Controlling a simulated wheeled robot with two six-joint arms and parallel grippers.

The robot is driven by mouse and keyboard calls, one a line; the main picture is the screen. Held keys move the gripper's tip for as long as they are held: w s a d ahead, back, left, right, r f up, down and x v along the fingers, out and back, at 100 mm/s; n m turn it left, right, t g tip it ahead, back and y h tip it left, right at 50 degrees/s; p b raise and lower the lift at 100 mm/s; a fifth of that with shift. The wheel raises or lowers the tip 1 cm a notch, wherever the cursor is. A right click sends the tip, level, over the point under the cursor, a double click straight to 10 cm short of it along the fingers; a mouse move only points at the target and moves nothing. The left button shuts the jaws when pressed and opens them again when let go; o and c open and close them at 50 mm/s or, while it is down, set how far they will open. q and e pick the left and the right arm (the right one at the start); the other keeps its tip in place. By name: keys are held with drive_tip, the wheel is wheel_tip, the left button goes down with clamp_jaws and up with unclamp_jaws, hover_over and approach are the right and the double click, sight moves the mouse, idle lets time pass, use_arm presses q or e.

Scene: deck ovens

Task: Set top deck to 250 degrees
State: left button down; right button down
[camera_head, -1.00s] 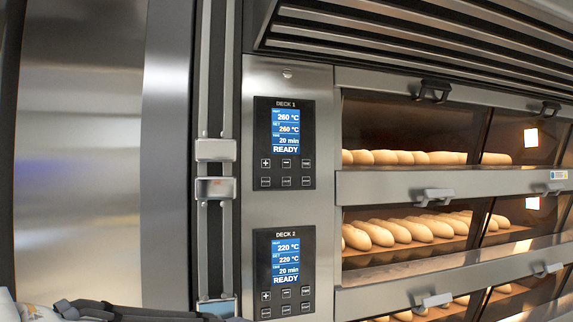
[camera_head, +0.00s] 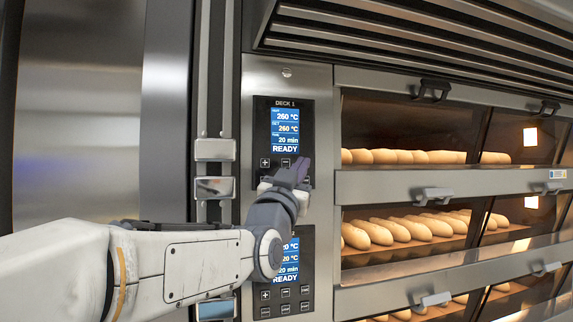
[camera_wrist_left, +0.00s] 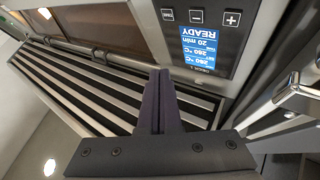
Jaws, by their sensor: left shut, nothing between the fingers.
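The Deck 1 panel (camera_head: 284,107) is the upper black panel on the steel column. Its blue screen (camera_head: 285,130) reads 260 °C on both temperature lines, 20 min and READY. My left gripper (camera_head: 301,168) is shut and empty, in front of the panel's lower right, near the buttons; I cannot tell whether it touches. The plus button (camera_head: 265,162) and minus button (camera_head: 286,162) show left of the fingertips; the lower button row is mostly hidden. The left wrist view shows the shut fingers (camera_wrist_left: 158,80), the screen (camera_wrist_left: 204,50), minus (camera_wrist_left: 197,17) and plus (camera_wrist_left: 232,18) upside down. My right gripper is out of view.
The Deck 2 panel (camera_head: 307,290) sits below, its screen partly covered by my left arm. Oven doors with handles (camera_head: 434,196) and loaves (camera_head: 405,230) are to the right. Vertical steel rails (camera_head: 214,150) stand left of the panels.

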sight(288, 167)
use_arm(q)
drive_tip(key=shift+w+y, duration=0.1)
drive_tip(key=shift+y, duration=0.2)
drive_tip(key=w+p, duration=0.1)
drive_tip(key=w, duration=0.1)
drive_tip(key=w+a+p, duration=0.1)
drive_tip(key=w, duration=0.1)
drive_tip(key=w+a+p, duration=0.1)
drive_tip(key=w+p, duration=0.1)
drive_tip(key=w, duration=0.1)
drive_tip(key=shift+w+a, duration=0.1)
drive_tip(key=shift+a, duration=0.1)
drive_tip(key=shift+w+a, duration=0.15)
drive_tip(key=shift+w, duration=0.35)
idle(1.1)
drive_tip(key=shift+w+a, duration=0.1)
drive_tip(key=shift+w, duration=0.3)
